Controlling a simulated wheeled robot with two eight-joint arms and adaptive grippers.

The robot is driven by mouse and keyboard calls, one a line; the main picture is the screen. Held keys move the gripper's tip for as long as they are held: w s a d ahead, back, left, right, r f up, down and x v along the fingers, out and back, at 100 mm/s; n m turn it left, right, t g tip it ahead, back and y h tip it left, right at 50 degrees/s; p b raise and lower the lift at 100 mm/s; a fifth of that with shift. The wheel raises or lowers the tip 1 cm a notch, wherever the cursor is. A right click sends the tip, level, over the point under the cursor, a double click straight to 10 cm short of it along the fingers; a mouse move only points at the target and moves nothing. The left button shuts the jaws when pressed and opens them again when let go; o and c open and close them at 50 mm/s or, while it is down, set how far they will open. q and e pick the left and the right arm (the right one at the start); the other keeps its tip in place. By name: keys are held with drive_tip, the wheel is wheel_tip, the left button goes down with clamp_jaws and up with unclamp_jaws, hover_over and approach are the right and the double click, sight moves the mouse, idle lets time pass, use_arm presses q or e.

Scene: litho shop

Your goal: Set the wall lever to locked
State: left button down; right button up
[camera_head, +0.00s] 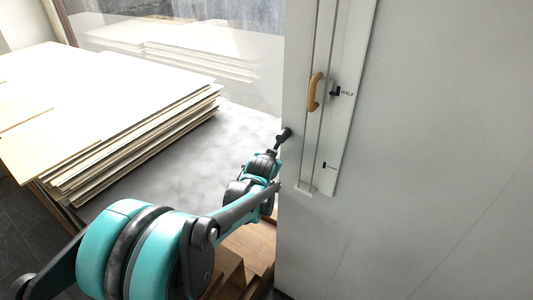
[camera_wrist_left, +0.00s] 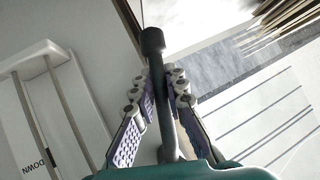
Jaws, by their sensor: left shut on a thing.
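My right gripper is not in view.
Right of the lever, a white wall panel (camera_head: 345,100) carries vertical rails, a tan handle (camera_head: 314,92) and a black pointer near "HALF". "DOWN" (camera_wrist_left: 45,160) shows in the wrist view. Stacked boards (camera_head: 110,110) lie on a grey table (camera_head: 240,120) at left.

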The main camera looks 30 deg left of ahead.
use_arm(q)
drive_tip(key=shift+s+d+f+n+h, duration=0.1)
drive_tip(key=shift+d+f+n+h, duration=0.15)
drive_tip(key=shift+d+n+h, duration=0.6)
drive_tip(key=shift+d, duration=0.15)
drive_tip(key=c, duration=1.5)
unclamp_jaws()
drive_tip(key=shift+c, duration=0.2)
drive_tip(key=shift+r, duration=0.1)
drive_tip(key=v, duration=1.2)
drive_tip(key=s+d+f+g+b, duration=0.1)
drive_tip(key=s+d+f+b, duration=0.3)
drive_tip(key=s+f, duration=0.2)
drive_tip(key=s+d+f+m+g+h+b, duration=0.1)
drive_tip(key=s+d+f+b, duration=0.2)
drive_tip(key=f, duration=0.6)
drive_tip(key=s+d+f+g+h+b, duration=0.1)
drive_tip(key=s+d+f+b, duration=0.3)
drive_tip(key=s+f+b, duration=0.3)
drive_tip(key=s+f, duration=0.1)
drive_tip(key=s, duration=0.1)
drive_tip(key=shift+s+d+f+g, duration=0.2)
drive_tip(key=shift+s+d+g, duration=0.1)
drive_tip(key=shift+g, duration=0.1)
